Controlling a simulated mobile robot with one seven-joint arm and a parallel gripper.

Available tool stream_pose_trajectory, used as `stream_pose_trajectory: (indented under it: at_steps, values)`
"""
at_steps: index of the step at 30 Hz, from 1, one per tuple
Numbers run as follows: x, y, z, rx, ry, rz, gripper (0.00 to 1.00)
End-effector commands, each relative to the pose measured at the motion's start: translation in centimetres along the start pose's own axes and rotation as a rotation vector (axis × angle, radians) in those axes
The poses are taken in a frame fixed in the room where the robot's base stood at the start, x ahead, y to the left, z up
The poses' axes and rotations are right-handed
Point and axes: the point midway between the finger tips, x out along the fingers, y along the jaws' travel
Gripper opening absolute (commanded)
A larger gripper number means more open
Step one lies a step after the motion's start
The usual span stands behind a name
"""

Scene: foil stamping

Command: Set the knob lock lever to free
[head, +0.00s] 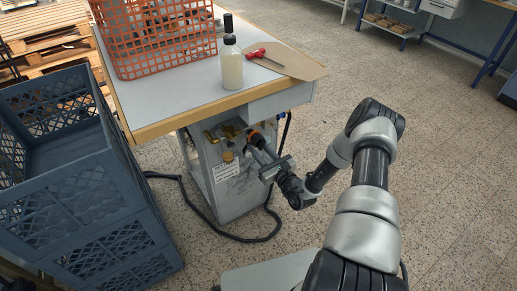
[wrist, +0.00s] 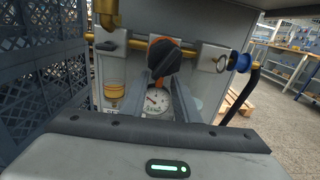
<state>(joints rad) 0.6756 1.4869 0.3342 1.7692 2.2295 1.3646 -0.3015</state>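A black round knob (wrist: 164,58) with an orange part (wrist: 187,53) behind it sits on the front of the grey cabinet (head: 240,185). The orange part, perhaps the lock lever, is mostly hidden behind the knob, so I cannot tell its setting. A white dial gauge (wrist: 156,102) shows between the fingers.
A brass-topped filter (wrist: 113,88) is left of the gauge and a blue knob (wrist: 240,62) is at the right. The worktop (head: 180,98) overhangs the cabinet, carrying an orange basket (head: 160,40) and a bottle (head: 231,68). Blue crates (head: 85,205) stand left. Floor is clear at right.

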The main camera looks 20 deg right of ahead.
Motion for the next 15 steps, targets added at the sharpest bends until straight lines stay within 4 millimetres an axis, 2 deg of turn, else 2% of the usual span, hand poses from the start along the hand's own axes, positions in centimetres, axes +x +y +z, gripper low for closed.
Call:
stream_pose_trajectory:
  at_steps: [8, 11, 15]
  values:
    - [-0.7, 0.0, 0.0, 0.002, 0.001, -0.001, 0.28]
    - [-2.2, -0.1, 0.1, 0.002, 0.001, -0.002, 0.28]
    - [-5.4, -0.1, 0.1, 0.003, 0.003, -0.003, 0.28]
